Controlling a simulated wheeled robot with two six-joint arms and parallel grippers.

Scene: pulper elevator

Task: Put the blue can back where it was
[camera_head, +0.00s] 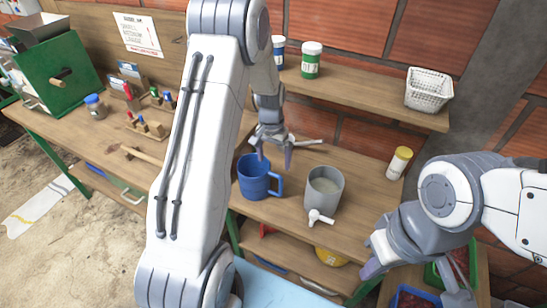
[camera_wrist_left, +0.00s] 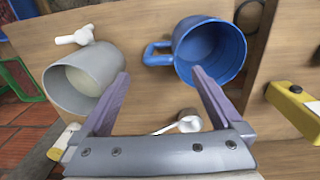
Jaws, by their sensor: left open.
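A blue can with a side handle (camera_head: 257,178) stands upright on the wooden worktop; it also shows in the left wrist view (camera_wrist_left: 208,50), with its handle toward the grey pot. My left gripper (camera_head: 273,150) is just behind the can. In the left wrist view its two fingers (camera_wrist_left: 160,75) are apart with nothing between them, the right one close to the can's rim; I cannot tell whether they touch. My right gripper (camera_head: 415,272) hangs at the lower right, fingers apart and empty.
A grey pot with a white tap (camera_head: 325,188) stands right of the can. A ladle (camera_wrist_left: 185,123) lies behind them. A white-labelled jar with a yellow lid (camera_head: 399,163) stands further right. A shelf above holds a green jar (camera_head: 311,60), a blue jar (camera_head: 278,50) and a white basket (camera_head: 428,90).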

